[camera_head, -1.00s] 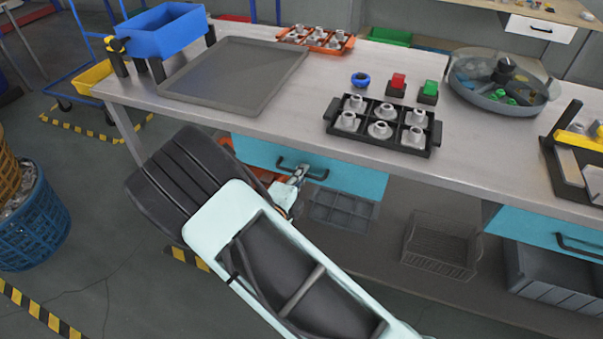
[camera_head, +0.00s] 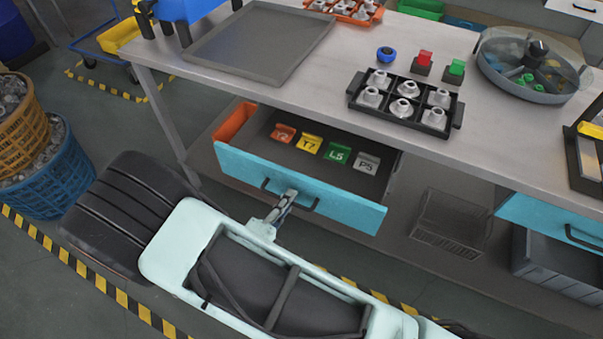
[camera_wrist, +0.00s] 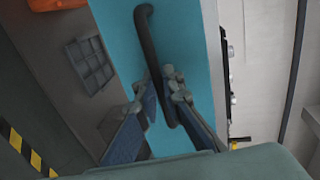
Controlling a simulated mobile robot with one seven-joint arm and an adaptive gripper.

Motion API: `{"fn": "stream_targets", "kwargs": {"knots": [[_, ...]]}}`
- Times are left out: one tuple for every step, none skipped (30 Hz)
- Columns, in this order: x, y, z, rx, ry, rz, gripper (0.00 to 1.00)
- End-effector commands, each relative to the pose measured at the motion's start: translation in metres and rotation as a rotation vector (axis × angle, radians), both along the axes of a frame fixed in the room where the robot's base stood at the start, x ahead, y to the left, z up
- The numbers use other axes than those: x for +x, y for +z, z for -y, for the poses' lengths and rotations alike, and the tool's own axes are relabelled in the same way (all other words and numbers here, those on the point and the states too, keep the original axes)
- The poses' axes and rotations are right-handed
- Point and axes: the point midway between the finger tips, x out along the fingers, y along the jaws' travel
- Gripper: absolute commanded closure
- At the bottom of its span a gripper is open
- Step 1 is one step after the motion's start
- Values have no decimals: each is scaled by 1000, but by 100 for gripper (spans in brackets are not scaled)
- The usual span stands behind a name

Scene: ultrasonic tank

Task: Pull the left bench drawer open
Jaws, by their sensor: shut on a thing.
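The left bench drawer (camera_head: 330,196) has a teal front and stands well out from under the bench top. Inside it lie coloured tags marked Y2 (camera_head: 283,134), T7 (camera_head: 309,144), L5 (camera_head: 337,153) and P5 (camera_head: 366,163), and an orange bin (camera_head: 234,122) is at its left end. My gripper (camera_head: 287,200) is at the drawer's dark bar handle (camera_head: 312,205), shut on it. In the wrist view the fingers (camera_wrist: 168,92) straddle the handle (camera_wrist: 149,40) in front of the teal face (camera_wrist: 188,40).
The bench top (camera_head: 300,85) carries a grey tray (camera_head: 258,45), a black rack of metal parts (camera_head: 405,100) and a round clear-walled tank (camera_head: 530,70). A second teal drawer (camera_head: 545,218) is at the right. Blue and orange baskets (camera_head: 50,175) stand on the floor at left.

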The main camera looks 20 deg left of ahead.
Motion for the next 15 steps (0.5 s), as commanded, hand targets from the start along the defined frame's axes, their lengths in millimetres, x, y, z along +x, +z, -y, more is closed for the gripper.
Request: {"fn": "stream_targets", "kwargs": {"knots": [[-15,0,-2,-1,4,-1,100],[-23,0,-3,-1,4,-1,100],[-33,0,-4,0,4,-2,100],[-41,0,-4,0,4,-1,100],[-48,0,-5,0,4,-1,100],[-57,0,-5,1,3,-2,100],[-64,0,-6,1,4,-1,100],[-70,0,-6,1,3,0,100],[-78,-1,-7,1,3,-1,100],[-83,0,-7,0,2,0,100],[-88,0,-7,0,2,0,100],[-95,-1,-8,1,3,0,100],[-99,-1,-8,1,2,-1,100],[-103,0,-9,1,1,0,100],[-107,0,-9,1,1,1,100]]}}
